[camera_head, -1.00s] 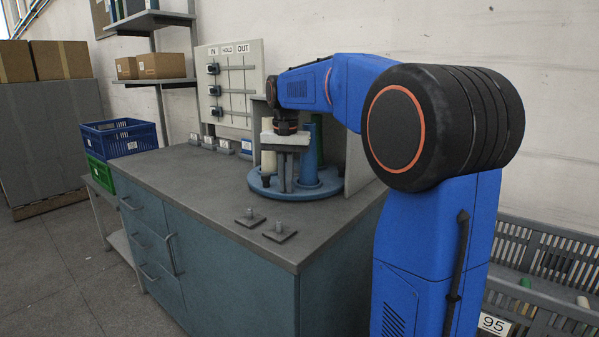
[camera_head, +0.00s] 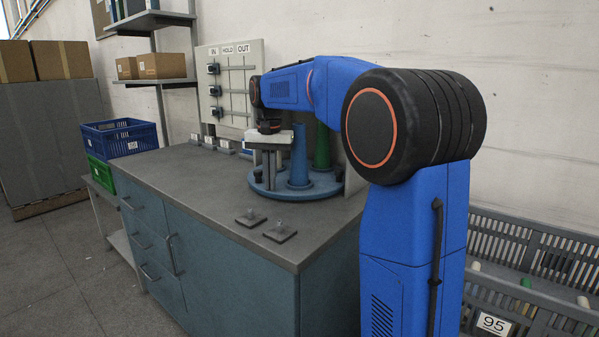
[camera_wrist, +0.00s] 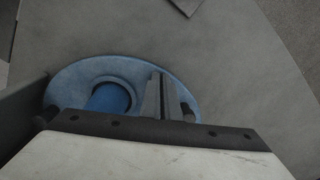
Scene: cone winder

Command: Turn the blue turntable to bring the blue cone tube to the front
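The blue turntable (camera_head: 313,195) sits on the workbench, partly inside a grey-walled bay. The blue cone tube (camera_head: 299,157) stands upright on it, toward the front and just right of my gripper; it also shows in the wrist view (camera_wrist: 108,98). A green tube (camera_head: 322,147) stands behind it to the right. My gripper (camera_head: 268,186) points down over the turntable's left front, its fingers together with no tube between them. In the wrist view its fingers (camera_wrist: 163,95) are beside a dark peg (camera_wrist: 188,112) near the rim. Contact with the peg cannot be told.
Two small plates with pegs (camera_head: 280,232) lie near the bench's front edge. A grey wall (camera_head: 354,178) bounds the turntable's right. A board marked IN, HOLD, OUT (camera_head: 230,85) stands behind. Blue and green crates (camera_head: 120,140) are at left. The bench's left-middle is clear.

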